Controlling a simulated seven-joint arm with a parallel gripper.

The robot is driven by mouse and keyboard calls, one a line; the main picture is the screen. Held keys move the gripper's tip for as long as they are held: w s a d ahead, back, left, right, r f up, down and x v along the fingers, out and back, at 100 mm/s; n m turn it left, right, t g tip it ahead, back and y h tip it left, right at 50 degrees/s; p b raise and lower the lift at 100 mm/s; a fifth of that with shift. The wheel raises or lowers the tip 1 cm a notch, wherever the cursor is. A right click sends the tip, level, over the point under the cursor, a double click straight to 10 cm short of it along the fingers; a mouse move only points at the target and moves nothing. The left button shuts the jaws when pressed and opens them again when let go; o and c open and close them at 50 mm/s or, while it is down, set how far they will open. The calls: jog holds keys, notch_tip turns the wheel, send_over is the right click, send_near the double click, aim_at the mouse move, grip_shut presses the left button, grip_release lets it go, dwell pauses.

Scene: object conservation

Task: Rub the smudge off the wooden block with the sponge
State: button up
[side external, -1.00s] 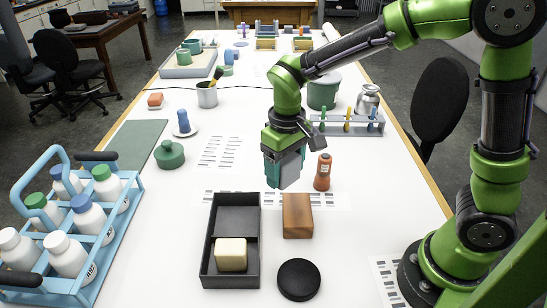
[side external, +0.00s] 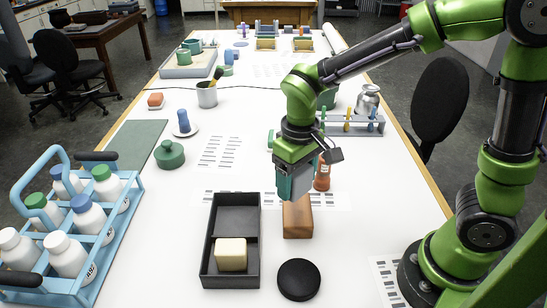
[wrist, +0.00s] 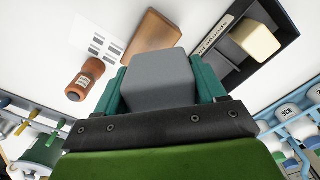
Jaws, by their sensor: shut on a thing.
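My gripper (side external: 295,184) has teal fingers shut on a plain grey block, apparently the sponge (wrist: 158,82), seen large in the wrist view. The brown wooden block (side external: 298,222) lies on the white table, right of the black tray. In the side view my gripper hangs over its far end and hides part of its top. The wooden block also shows in the wrist view (wrist: 150,36), partly covered by the grey sponge. I cannot make out a smudge on it, and cannot tell whether the sponge touches it.
The black tray (side external: 207,262) holds a cream block (side external: 231,254) in its near compartment. A black disc (side external: 299,279) lies in front of the wooden block. An orange-brown bottle (side external: 322,178) stands close behind my gripper. A blue bottle carrier (side external: 103,252) stands left.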

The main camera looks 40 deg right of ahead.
send_over(295, 216)
jog(key=shift+w+f, duration=0.1)
jog(key=shift+f, duration=2.85)
notch_tip(295, 216, down, 2)
jog(key=shift+d, duration=0.1)
jog(key=shift+s+d+r, duration=0.1)
jog(key=shift+s+d, duration=1.25)
jog(key=shift+s, duration=0.1)
jog(key=w+a, duration=0.2)
jog(key=a, duration=0.1)
jog(key=shift+w, duration=0.4)
jog(key=shift+w+r, duration=0.15)
jog(key=shift+r, duration=3.95)
